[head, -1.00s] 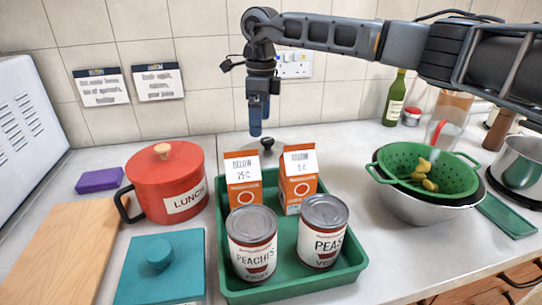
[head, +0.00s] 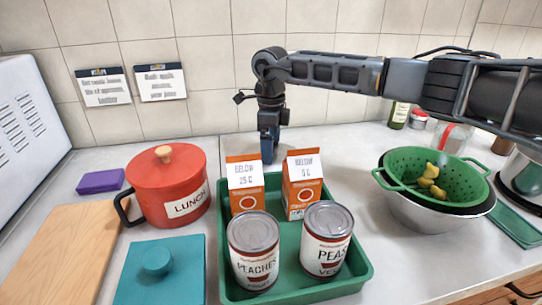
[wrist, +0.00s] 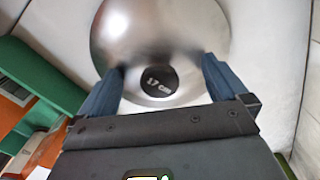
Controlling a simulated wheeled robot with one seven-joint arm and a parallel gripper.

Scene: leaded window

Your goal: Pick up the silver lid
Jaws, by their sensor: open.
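The silver lid (wrist: 200,28) is a round shiny metal disc with a black knob (wrist: 160,81) marked "17 cm", seen in the wrist view. My gripper (wrist: 161,72) is open, with one blue finger on each side of the knob and a gap to it on both sides. In the head view my gripper (head: 269,158) points down behind the orange cartons, over the back of the counter. The lid is hidden there behind the gripper and cartons.
A green tray (head: 355,275) holds two orange cartons (head: 303,190) and two cans (head: 254,250) just in front of the gripper. A red pot (head: 168,187) stands to the left, a green colander (head: 400,165) in a bowl to the right. The tiled wall is close behind.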

